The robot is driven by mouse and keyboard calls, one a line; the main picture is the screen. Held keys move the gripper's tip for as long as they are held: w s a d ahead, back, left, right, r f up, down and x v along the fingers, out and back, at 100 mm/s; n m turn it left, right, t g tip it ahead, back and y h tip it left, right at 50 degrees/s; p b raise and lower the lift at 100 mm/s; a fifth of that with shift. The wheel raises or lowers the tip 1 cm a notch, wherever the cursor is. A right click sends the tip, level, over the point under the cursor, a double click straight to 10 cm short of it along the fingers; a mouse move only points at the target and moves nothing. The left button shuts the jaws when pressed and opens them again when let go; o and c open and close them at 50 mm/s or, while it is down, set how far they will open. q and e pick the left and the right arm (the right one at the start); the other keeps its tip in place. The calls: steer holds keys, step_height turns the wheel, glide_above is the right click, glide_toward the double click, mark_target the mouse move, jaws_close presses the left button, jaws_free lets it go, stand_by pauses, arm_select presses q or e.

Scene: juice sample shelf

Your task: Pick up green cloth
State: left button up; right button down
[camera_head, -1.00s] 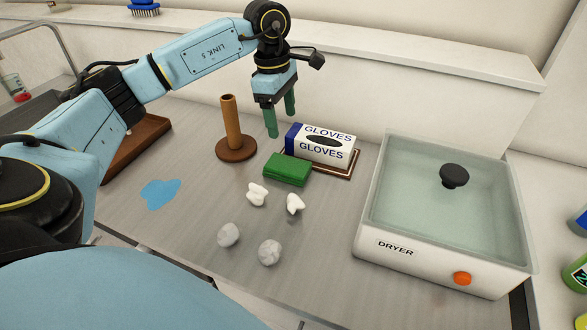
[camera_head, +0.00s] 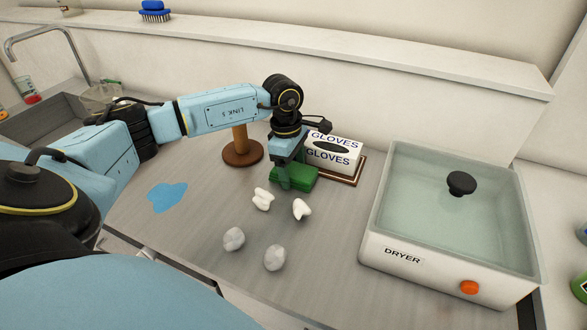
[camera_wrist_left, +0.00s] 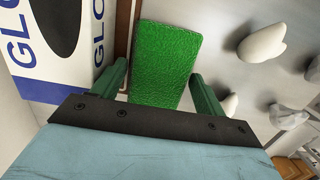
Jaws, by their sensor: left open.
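The green cloth (camera_head: 296,177) is a folded block lying on the counter in front of the glove box. My left gripper (camera_head: 291,178) is at the cloth, pointing down, and partly hides it in the head view. In the left wrist view the cloth (camera_wrist_left: 165,60) lies between the two green fingers of the left gripper (camera_wrist_left: 160,88). The fingers are open, one on each side of it, and a gap shows by the right finger. My right gripper is not in view.
The glove box (camera_head: 334,152) on a brown tray (camera_head: 357,170) is close beside the cloth. A brown holder (camera_head: 242,153) stands behind. White crumpled pieces (camera_head: 262,199), grey balls (camera_head: 234,239) and a blue spill (camera_head: 167,196) lie nearer. The dryer (camera_head: 452,225) is at right.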

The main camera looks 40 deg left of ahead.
mark_target(293, 170)
arm_select(q)
steer(key=c, duration=0.7)
step_height(293, 170, up, 10)
steer(key=shift+r, duration=0.1)
steer(key=shift+c, duration=0.2)
steer(key=o, duration=0.4)
steer(key=c, duration=0.3)
